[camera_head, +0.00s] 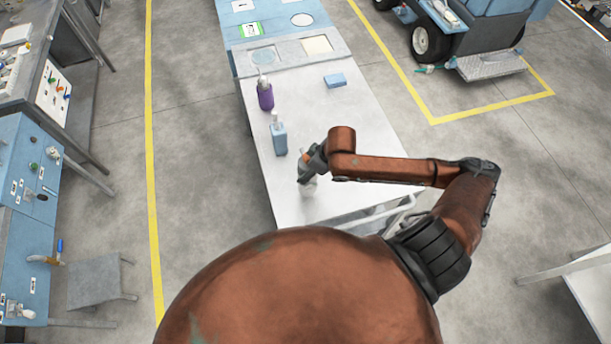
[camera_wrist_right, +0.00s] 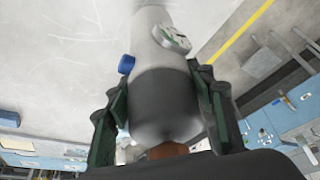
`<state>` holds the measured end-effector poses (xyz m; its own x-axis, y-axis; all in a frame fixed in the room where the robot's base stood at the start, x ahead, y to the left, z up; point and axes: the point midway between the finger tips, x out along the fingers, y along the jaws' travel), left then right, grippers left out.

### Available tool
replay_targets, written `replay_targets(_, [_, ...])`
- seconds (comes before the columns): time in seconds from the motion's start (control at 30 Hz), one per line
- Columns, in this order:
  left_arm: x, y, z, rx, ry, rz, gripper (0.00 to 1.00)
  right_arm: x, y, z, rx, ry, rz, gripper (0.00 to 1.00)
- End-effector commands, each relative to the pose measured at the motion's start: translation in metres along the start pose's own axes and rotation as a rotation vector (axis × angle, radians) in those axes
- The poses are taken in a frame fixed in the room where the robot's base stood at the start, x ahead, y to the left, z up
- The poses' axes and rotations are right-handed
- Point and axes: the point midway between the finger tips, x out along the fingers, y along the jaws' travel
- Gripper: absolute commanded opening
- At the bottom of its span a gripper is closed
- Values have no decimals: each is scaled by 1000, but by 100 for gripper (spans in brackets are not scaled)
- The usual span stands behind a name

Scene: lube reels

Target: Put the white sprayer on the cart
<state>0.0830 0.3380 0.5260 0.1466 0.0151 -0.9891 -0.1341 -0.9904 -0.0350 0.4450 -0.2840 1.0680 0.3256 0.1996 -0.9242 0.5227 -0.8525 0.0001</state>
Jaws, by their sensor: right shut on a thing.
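My right gripper (camera_head: 308,170) is low over the near part of the cart (camera_head: 345,190). It is shut on the white sprayer (camera_head: 309,187), of which only a small pale part shows below the fingers in the head view. In the right wrist view the sprayer (camera_wrist_right: 165,85) is a white body with a dark grey near part, between the two fingers (camera_wrist_right: 163,105). I cannot tell whether its base touches the cart top. My left gripper is not in view.
A blue bottle (camera_head: 279,139) and a purple bottle (camera_head: 265,96) stand along the cart's left side. A blue block (camera_head: 335,80) lies farther back. Workbenches (camera_head: 25,190) stand at the left. The cart's middle is clear.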

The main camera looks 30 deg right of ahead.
Motion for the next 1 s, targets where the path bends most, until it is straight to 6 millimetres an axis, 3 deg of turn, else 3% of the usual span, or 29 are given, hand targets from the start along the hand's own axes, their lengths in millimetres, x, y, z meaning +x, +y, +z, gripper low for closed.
replay_targets(0.07, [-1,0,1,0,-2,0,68,3,-2,-3,-1,5,1,0])
replay_targets(0.23, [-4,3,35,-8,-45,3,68,12,-7,-4,-1,5,1,0])
replay_targets(0.37, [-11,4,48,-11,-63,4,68,27,-7,4,2,1,1,0])
replay_targets(0.63, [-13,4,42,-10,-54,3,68,40,-7,8,-3,5,3,0])
replay_targets(0.8, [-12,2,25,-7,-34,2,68,41,-7,9,-2,5,2,0])
replay_targets(0.83, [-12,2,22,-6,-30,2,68,42,-7,11,-1,2,2,51])
replay_targets(1.0, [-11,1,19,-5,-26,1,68,42,-7,11,-1,1,1,63])
